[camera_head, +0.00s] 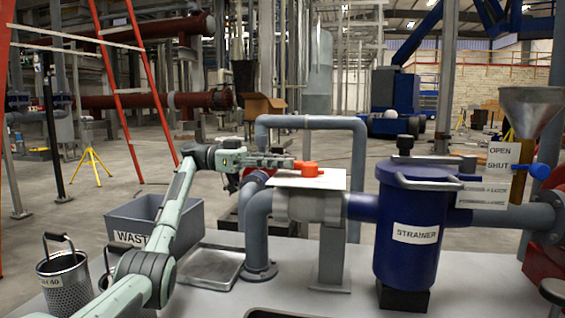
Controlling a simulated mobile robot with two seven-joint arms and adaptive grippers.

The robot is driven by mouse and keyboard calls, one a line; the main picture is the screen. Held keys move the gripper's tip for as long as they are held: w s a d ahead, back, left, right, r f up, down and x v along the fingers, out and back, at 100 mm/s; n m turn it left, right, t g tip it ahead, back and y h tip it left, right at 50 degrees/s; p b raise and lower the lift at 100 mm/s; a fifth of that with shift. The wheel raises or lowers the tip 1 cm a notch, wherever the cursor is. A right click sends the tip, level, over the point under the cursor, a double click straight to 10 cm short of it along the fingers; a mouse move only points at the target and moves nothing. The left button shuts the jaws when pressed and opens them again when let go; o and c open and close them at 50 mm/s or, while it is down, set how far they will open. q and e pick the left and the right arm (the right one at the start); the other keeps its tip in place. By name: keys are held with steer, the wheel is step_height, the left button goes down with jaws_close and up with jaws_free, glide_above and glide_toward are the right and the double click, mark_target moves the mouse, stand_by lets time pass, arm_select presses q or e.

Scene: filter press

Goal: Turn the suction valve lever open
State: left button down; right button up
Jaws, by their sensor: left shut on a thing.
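A red lever (310,169) sits on a white plate (308,180) above a grey valve body (315,206) in the pipe line left of the strainer. I cannot tell for certain that it is the suction valve lever. My left gripper (291,163) reaches in from the left and is shut on the red lever's left end, which the fingers partly hide. A blue-knobbed handle (540,171) is at the far right beside a sign (499,156) reading OPEN and SHUT. My right gripper is not in view.
The blue strainer (414,240) with a lid handle stands right of the valve. Grey pipes (259,225) rise behind and left. A grey waste bin (135,220), a metal tray (212,266) and a perforated basket (64,280) are at the left. A funnel (532,112) stands at the right.

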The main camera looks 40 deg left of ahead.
arm_select(q)
steer(key=c, duration=1.3)
jaws_free()
steer(key=shift+w, duration=0.1)
steer(key=shift+a, duration=0.1)
steer(key=v, duration=0.7)
steer(key=shift+a, duration=0.1)
